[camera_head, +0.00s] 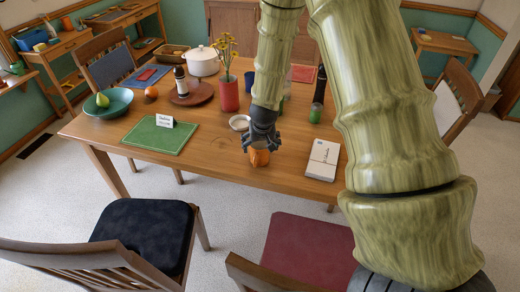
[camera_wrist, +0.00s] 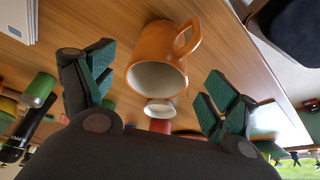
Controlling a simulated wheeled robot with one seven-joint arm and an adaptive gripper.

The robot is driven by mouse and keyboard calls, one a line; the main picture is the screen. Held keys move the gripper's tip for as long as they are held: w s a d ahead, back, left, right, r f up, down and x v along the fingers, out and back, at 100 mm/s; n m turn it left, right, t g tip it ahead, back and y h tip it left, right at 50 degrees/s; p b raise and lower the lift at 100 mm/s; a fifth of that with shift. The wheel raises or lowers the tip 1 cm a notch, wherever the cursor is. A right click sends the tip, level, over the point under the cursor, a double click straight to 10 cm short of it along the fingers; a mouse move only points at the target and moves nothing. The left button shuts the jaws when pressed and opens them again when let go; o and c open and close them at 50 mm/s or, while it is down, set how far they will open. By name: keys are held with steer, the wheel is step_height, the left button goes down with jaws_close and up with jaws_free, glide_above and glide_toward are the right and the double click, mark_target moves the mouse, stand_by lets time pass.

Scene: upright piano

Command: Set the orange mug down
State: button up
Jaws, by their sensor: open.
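The orange mug (camera_head: 260,156) stands near the front edge of the wooden table (camera_head: 215,168), just below my gripper (camera_head: 259,143). In the wrist view the orange mug (camera_wrist: 160,62) shows its open rim and its handle, with table wood around it. My gripper (camera_wrist: 150,98) is open, with one green-padded finger on each side of the mug. Gaps show between both fingers and the mug. The mug's base is hidden in the wrist view, and the gripper partly covers the mug in the head view.
A white box (camera_head: 322,160) lies to the right of the mug and a small white dish (camera_head: 240,123) behind it. A green placemat with a card (camera_head: 158,136) is at left. A red vase with flowers (camera_head: 229,93) and a dark bottle (camera_head: 320,86) stand farther back. Chairs line the front.

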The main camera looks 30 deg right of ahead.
steer(key=shift+v, duration=2.8)
